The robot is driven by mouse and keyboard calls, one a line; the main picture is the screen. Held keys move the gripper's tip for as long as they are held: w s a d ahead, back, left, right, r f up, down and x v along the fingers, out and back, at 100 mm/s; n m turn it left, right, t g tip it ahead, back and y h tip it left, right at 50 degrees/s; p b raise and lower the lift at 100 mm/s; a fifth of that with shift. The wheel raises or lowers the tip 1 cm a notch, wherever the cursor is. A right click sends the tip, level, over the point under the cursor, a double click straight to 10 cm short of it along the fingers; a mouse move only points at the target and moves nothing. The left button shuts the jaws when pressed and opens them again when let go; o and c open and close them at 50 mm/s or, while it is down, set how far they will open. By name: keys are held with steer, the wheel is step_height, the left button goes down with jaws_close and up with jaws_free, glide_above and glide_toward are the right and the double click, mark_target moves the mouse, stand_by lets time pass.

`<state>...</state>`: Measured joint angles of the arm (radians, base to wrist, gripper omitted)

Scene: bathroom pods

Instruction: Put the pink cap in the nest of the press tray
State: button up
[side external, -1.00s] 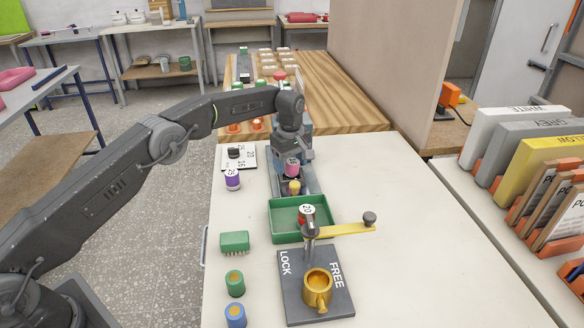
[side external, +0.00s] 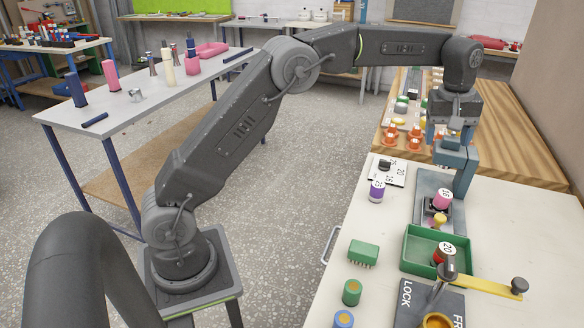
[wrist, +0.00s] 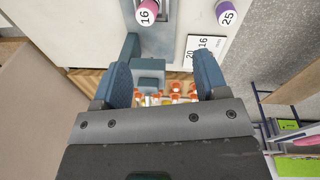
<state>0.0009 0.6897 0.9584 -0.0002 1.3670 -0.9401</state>
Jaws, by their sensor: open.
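The pink cap (side external: 442,199), with a white top marked 16, stands upright at the dark fitting on the grey press tray (side external: 425,182). It also shows at the top of the wrist view (wrist: 147,12). Whether it is fully seated in the nest cannot be told. My gripper (side external: 452,165) is behind the cap, near the tray's far end. Its two blue fingers (wrist: 163,55) are apart, with the cap outside them in the wrist view. A blue-grey block (wrist: 148,72) shows between the fingers.
A yellow piece (side external: 440,220) stands in front of the pink cap. The green tray (side external: 409,258) holds a red cap marked 20. A purple cap (side external: 377,191) stands to the left. The lock lever (side external: 485,287) is nearer. Orange items (side external: 390,139) stand behind on wood.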

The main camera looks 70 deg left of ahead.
steer(key=s+r+m+t, duration=0.1)
steer(key=s+r+m, duration=0.25)
steer(key=s, duration=0.45)
steer(key=s+r+m+t, duration=0.1)
steer(key=s+r+m, duration=0.1)
steer(key=s+r, duration=0.5)
steer(key=s+f+m+t, duration=0.1)
steer(key=s+f, duration=0.3)
steer(key=s, duration=0.6)
steer(key=s+f+m+t, duration=0.1)
steer(key=s+f+m, duration=0.3)
steer(key=s, duration=0.7)
steer(key=shift+s+f, duration=0.25)
steer(key=shift+f, duration=0.5)
